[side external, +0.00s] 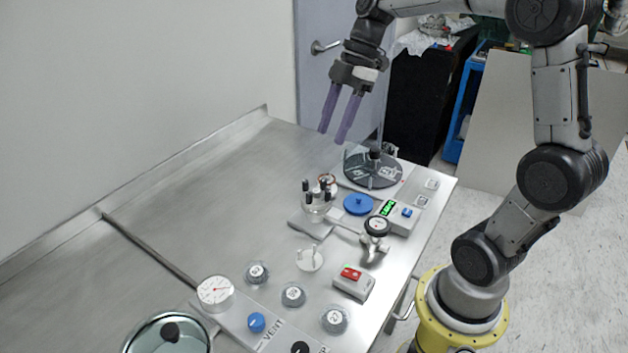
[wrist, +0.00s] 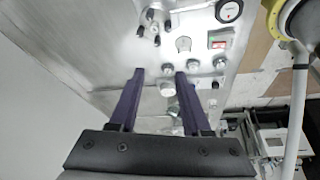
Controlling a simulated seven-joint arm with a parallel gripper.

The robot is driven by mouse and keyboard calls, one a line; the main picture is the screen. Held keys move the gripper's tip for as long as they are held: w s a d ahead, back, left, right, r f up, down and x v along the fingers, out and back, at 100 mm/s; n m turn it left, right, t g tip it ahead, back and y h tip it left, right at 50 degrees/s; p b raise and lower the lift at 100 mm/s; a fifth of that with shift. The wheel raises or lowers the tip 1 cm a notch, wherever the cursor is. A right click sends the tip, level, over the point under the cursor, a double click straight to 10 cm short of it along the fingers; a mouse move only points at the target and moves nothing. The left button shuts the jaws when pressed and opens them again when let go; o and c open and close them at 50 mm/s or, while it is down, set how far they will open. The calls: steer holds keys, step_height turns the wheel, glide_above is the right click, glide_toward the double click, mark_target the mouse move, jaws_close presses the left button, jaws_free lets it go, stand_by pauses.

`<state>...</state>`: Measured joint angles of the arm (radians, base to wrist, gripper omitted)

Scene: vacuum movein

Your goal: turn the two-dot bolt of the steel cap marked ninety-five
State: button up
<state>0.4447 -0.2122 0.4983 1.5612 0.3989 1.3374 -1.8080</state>
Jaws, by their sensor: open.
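Several small round steel caps stand on the bench in the side view: one at the left (side external: 257,273), one in the middle (side external: 293,295) and one at the right (side external: 335,320). Each has a pale marked top. The marks are too small to read surely, so I cannot tell which is ninety-five. No bolt dots can be made out. My gripper (side external: 333,136) is open and empty, high above the back of the bench, well away from the caps. In the wrist view my gripper (wrist: 160,72) shows two purple fingers spread apart.
A steel fitting with black posts (side external: 317,206), a blue disc (side external: 358,204), a dark round carousel (side external: 373,169), a gauge (side external: 377,226) and a red-switch box (side external: 353,283) crowd the right side. A white dial (side external: 215,291) stands at the front. The bench's left side (side external: 200,200) is clear.

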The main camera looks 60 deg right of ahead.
mark_target(309, 193)
steer(key=x, duration=1.4)
steer(key=shift+w+d+f, duration=0.25)
steer(key=shift+w+f, duration=0.05)
steer(key=shift+f, duration=0.05)
jaws_close()
